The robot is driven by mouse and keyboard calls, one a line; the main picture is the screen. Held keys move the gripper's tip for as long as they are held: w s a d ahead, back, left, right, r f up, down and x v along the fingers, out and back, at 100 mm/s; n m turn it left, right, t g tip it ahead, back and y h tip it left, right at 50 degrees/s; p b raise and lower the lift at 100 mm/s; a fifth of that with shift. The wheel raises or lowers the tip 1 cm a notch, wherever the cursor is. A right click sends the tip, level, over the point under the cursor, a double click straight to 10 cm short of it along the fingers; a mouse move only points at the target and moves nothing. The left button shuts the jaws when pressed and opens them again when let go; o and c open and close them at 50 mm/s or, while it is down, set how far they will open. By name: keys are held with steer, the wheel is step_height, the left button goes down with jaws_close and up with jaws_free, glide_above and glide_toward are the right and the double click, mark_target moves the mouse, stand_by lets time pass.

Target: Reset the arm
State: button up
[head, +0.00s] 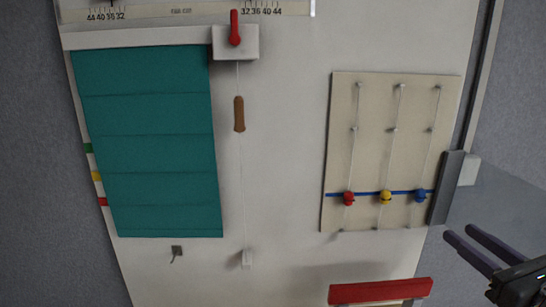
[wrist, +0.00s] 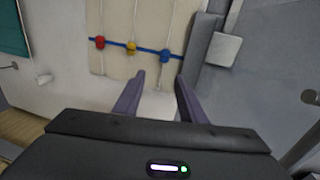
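My gripper (head: 468,247) is at the lower right of the head view, to the right of the white panel's right edge. In the wrist view my gripper (wrist: 158,88) shows two dark fingers standing apart with nothing between them. It is open and touches nothing that I can see. Most of the arm is outside the head view.
A beige board (head: 345,110) carries red (head: 348,198), yellow (head: 386,197) and blue (head: 420,195) beads along a blue line. A teal slatted blind (head: 150,140), a red lever (head: 235,28), a brown toggle (head: 239,114) and a red bar (head: 380,291) are also here.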

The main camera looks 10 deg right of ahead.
steer(key=w+a+r+n+g+y, duration=0.1)
steer(key=w+a+n+g, duration=0.3)
steer(key=a+n, duration=0.5)
steer(key=w+a+r+n+g+y, duration=0.15)
steer(key=w+a+n+g, duration=0.25)
steer(key=a+n, duration=0.55)
steer(key=s+a+f+n+g+h, duration=0.2)
steer(key=s+a+f+n, duration=0.2)
steer(key=s+f+n, duration=0.3)
steer(key=s+a+f+n+g+h, duration=0.2)
steer(key=s+a+f+n, duration=0.2)
steer(key=s+f+n, duration=0.4)
steer(key=shift+s+n+h, duration=0.35)
steer(key=shift+s, duration=0.15)
steer(key=shift+a+f, duration=0.1)
stand_by(0.9)
